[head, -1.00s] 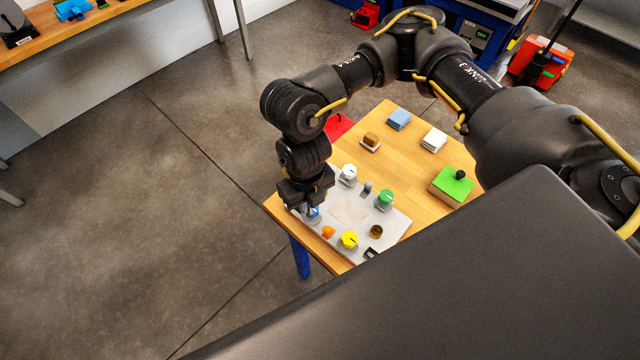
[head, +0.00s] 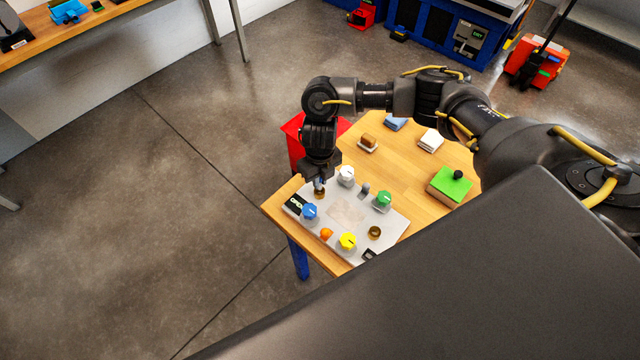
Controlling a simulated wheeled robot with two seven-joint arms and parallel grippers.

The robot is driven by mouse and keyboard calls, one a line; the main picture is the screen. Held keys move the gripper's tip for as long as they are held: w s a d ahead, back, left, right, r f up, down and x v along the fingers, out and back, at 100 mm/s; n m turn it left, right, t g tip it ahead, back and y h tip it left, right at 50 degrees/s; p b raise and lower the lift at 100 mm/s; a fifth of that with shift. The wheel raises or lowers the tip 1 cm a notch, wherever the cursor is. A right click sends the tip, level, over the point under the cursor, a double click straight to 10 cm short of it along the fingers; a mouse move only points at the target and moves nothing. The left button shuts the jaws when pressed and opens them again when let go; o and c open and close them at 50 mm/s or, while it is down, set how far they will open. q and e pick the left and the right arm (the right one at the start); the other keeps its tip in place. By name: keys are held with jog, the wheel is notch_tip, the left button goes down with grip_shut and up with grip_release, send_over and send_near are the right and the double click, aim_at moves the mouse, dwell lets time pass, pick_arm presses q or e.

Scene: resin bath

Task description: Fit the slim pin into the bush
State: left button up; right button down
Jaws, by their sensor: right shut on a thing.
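My right gripper (head: 319,182) is over the back left part of a pale grey panel (head: 395,222) on the wooden table. It is shut on a thin, pale item pointing down, probably the slim pin, mostly hidden by the jaws. A small brass ring (head: 320,194), likely a bush, shows right under the fingertips. I cannot tell whether the held item is in the ring or just above it. A second brass ring (head: 374,232) is at the panel's right side. A short grey peg (head: 365,190) stands on the panel. My left gripper is not in view.
The panel carries a blue knob (head: 309,211), white knob (head: 346,176), green knob (head: 382,199), yellow knob (head: 347,241) and orange button (head: 326,234). A green block with a black knob (head: 450,186) and small blocks stand behind. A red box (head: 293,131) is beyond the table.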

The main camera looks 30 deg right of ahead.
jog(key=shift+w+f+b, duration=0.1)
jog(key=shift+f+b, duration=1)
jog(key=shift+f, duration=0.5)
jog(key=shift+f, duration=0.2)
jog(key=c, duration=1.4)
grip_release()
jog(key=shift+c, duration=0.2)
jog(key=shift+r, duration=0.1)
jog(key=shift+r, duration=0.3)
notch_tip(320, 180, up, 11)
jog(key=shift+r+b, duration=0.15)
jog(key=shift+b, duration=0.65)
jog(key=shift+r, duration=0.15)
